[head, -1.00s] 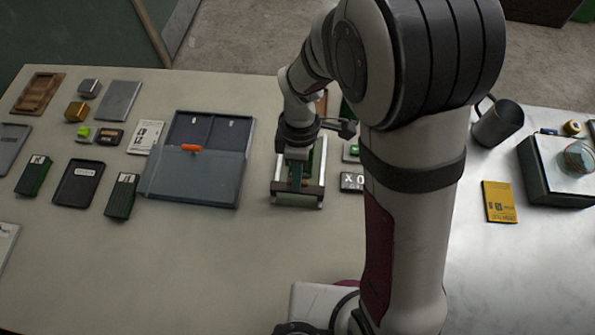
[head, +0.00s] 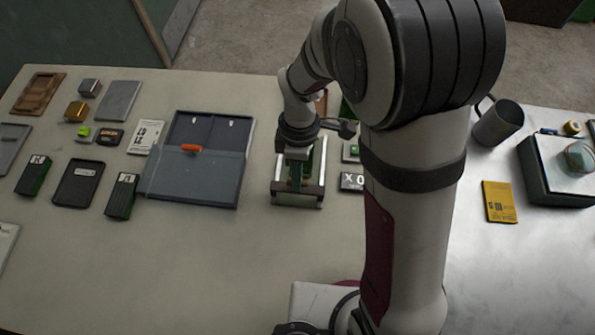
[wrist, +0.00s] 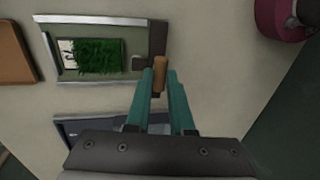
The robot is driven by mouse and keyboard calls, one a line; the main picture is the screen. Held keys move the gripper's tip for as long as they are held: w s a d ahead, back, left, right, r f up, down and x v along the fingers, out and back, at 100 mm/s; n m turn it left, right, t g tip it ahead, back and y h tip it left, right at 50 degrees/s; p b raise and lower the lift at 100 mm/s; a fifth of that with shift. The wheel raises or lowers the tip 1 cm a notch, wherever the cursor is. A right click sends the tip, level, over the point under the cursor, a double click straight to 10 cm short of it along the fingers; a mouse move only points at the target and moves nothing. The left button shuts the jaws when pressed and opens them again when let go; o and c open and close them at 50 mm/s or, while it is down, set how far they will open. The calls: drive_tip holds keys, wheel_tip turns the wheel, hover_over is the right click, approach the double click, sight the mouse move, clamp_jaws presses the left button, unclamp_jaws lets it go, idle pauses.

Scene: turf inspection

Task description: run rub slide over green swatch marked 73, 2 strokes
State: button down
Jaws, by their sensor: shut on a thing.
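My gripper (head: 297,178) is low over a metal-railed frame (head: 312,197) at the middle of the table. In the wrist view my gripper (wrist: 160,78) is shut on a small brown handle (wrist: 159,64), beside a dark block (wrist: 156,38) at one end of the frame (wrist: 100,86). A green turf swatch (wrist: 97,56) with a white label lies inside the frame, apart from my fingers. Its mark is too small to read. Two other dark green swatches with labels lie at the left, one (head: 35,175) further out and one (head: 122,197) nearer.
A grey case (head: 195,182) with an orange catch lies left of the frame. A dark marked tile (head: 352,182) is close on its right. A mug (head: 498,123), a yellow packet (head: 499,201) and a box (head: 560,180) stand further right. The near table is clear.

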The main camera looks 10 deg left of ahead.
drive_tip(key=w, duration=1.2)
drive_tip(key=shift+w, duration=0.35)
drive_tip(key=c, duration=0.8)
unclamp_jaws()
drive_tip(key=shift+s, duration=0.1)
drive_tip(key=w+r, duration=0.1)
drive_tip(key=r, duration=0.4)
drive_tip(key=w+r, duration=0.1)
drive_tip(key=r, duration=0.4)
drive_tip(key=w+r, duration=0.1)
drive_tip(key=r, duration=0.4)
drive_tip(key=shift+r, duration=0.25)
